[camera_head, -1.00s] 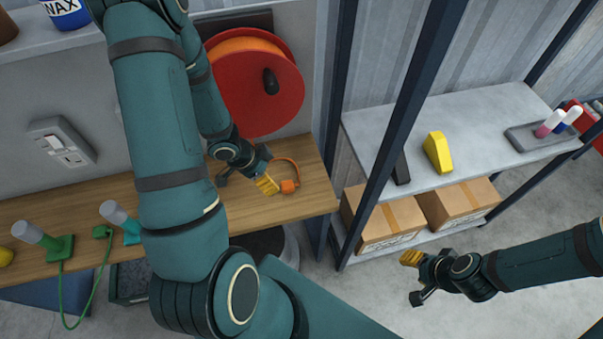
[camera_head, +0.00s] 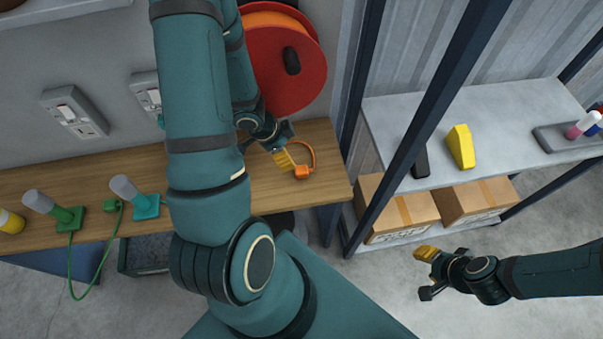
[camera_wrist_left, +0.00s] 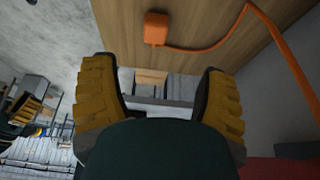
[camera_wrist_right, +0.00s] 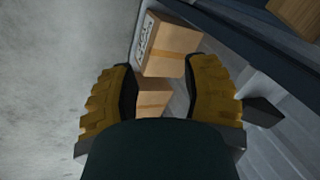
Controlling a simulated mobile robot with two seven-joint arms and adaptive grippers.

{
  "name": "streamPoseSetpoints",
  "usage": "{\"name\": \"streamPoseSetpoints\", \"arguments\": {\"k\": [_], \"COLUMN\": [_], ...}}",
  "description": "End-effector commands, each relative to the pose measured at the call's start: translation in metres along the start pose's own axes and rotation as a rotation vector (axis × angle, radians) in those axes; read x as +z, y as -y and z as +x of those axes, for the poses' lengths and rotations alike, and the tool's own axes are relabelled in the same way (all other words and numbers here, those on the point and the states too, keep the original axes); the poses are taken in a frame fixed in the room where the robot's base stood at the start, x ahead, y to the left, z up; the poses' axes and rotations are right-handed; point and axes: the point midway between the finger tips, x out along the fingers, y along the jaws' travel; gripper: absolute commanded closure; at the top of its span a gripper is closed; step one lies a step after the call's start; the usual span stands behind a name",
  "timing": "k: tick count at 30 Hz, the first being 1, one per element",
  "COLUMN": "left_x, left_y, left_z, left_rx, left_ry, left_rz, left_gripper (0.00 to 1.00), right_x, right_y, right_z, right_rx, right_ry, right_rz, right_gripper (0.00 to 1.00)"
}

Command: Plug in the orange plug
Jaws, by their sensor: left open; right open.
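The orange plug (camera_head: 302,172) lies on the wooden bench near its right end, with its orange cord curving back toward the red and orange cable reel (camera_head: 285,62). My left gripper (camera_head: 283,155) is open and empty, just left of the plug. In the left wrist view the plug (camera_wrist_left: 156,28) shows beyond the open fingers (camera_wrist_left: 160,100), near the top and apart from them. Two wall sockets, one at the left (camera_head: 75,113) and one partly behind my left arm (camera_head: 148,92), are on the grey wall. My right gripper (camera_head: 425,272) is open and empty in front of the shelf.
A dark shelf post (camera_head: 415,130) stands right of the bench. Cardboard boxes (camera_head: 398,208) sit on the lower shelf.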

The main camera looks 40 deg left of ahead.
Motion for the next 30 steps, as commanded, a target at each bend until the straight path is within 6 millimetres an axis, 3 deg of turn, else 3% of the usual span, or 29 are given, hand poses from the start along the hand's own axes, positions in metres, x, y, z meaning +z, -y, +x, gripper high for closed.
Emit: {"name": "streamPoseSetpoints", "arguments": {"k": [3,10,25,30], "left_x": [0.002,0.001,0.000,0.003], "left_y": [-0.001,-0.001,-0.001,-0.004], "left_z": [0.026,0.056,0.062,0.078], "left_rx": [0.001,0.002,0.000,0.002], "left_ry": [0.000,0.000,0.000,0.000], "left_rz": [0.000,0.002,0.000,0.002], "left_gripper": [0.27,0.27,0.27,0.27], "right_x": [0.007,0.017,0.019,0.024], "right_y": [-0.007,-0.013,-0.015,-0.019], "right_z": [0.018,0.036,0.039,0.051], "right_rx": [0.000,-0.003,-0.004,-0.005], "right_ry": [0.013,0.033,0.038,0.046], "right_rz": [-0.004,-0.010,-0.012,-0.014], "right_gripper": [0.53,0.53,0.53,0.53]}}
